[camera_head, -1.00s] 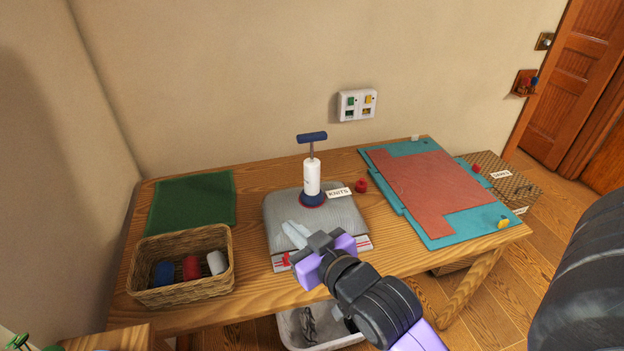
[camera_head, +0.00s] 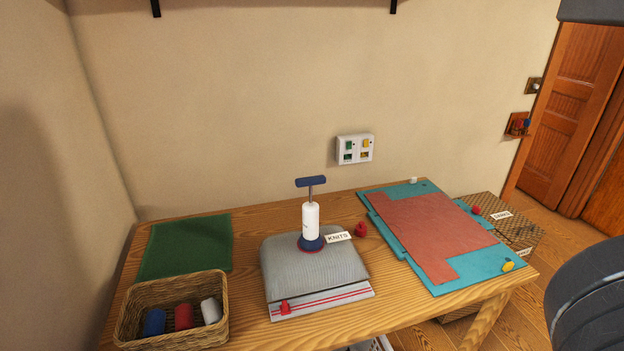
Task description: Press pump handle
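The pump (camera_head: 311,221) stands upright on a grey bag (camera_head: 314,267) on the wooden table. It has a white barrel, a dark blue base and a blue T-shaped handle (camera_head: 310,182). The handle is raised, with a length of metal rod showing between it and the barrel. A small "KNITS" label sits beside the pump's base. A red slider lies at the front left of the bag, by its red-striped edge. My gripper is out of view; only a dark part of my arm shows at the right edge.
A wicker basket (camera_head: 125,321) with several rolls stands at the table's front left, before a green cloth (camera_head: 187,246). A teal board (camera_head: 491,283) with a red sheet covers the right side. A red knob (camera_head: 361,229) lies between bag and board. A wall switch box (camera_head: 354,149) hangs behind.

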